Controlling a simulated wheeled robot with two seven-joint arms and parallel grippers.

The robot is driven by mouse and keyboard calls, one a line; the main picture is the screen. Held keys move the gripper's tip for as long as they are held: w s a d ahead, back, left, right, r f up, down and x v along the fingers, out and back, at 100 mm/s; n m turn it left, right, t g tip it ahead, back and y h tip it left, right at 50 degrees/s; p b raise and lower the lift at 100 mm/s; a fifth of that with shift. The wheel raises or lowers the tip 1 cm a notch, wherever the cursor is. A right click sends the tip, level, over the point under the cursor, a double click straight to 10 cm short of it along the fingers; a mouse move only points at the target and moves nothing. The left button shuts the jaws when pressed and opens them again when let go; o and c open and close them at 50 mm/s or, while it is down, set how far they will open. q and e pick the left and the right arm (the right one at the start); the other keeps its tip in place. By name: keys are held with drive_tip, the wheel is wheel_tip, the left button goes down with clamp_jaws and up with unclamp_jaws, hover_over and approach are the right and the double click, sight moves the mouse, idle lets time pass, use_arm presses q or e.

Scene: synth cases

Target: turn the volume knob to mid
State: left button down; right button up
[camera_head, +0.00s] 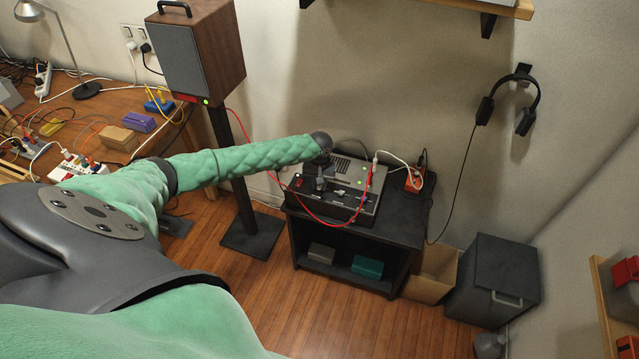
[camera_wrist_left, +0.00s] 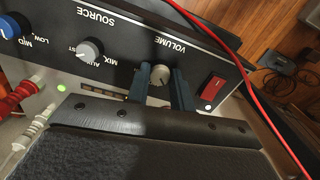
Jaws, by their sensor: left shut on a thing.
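The amplifier (camera_head: 370,176) sits on a black stand, its dark front panel (camera_wrist_left: 120,40) close up and upside down in the left wrist view. The small grey volume knob (camera_wrist_left: 160,74) is beside the word VOLUME. My left gripper (camera_head: 321,187) reaches down to the front of the amplifier. In the left wrist view its two blue-grey fingers (camera_wrist_left: 162,87) are shut on the volume knob, one on each side. The knob's exact setting is too small to tell. In the head view the gripper hides the knob. My right gripper is not in view.
A grey source knob (camera_wrist_left: 90,49), a blue knob (camera_wrist_left: 10,28) and a red switch (camera_wrist_left: 214,88) share the panel. A red cable (camera_wrist_left: 235,62) loops past the front. The speaker (camera_head: 195,50) stands left, a dark cabinet (camera_head: 495,285) right. Open floor lies in front.

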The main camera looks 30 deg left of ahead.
use_arm(q)
drive_tip(key=shift+m, duration=0.9)
drive_tip(key=m, duration=0.2)
drive_tip(key=shift+r+m, duration=0.1)
drive_tip(key=shift+m, duration=0.2)
drive_tip(key=m, duration=0.3)
drive_tip(key=shift+p, duration=0.3)
drive_tip(key=shift+m, duration=0.6)
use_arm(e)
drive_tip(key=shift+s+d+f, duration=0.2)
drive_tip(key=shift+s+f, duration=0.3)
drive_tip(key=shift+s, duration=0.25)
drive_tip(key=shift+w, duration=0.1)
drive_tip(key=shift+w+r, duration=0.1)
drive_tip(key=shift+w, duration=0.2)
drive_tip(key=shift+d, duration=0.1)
use_arm(q)
drive_tip(key=c, duration=1.2)
unclamp_jaws()
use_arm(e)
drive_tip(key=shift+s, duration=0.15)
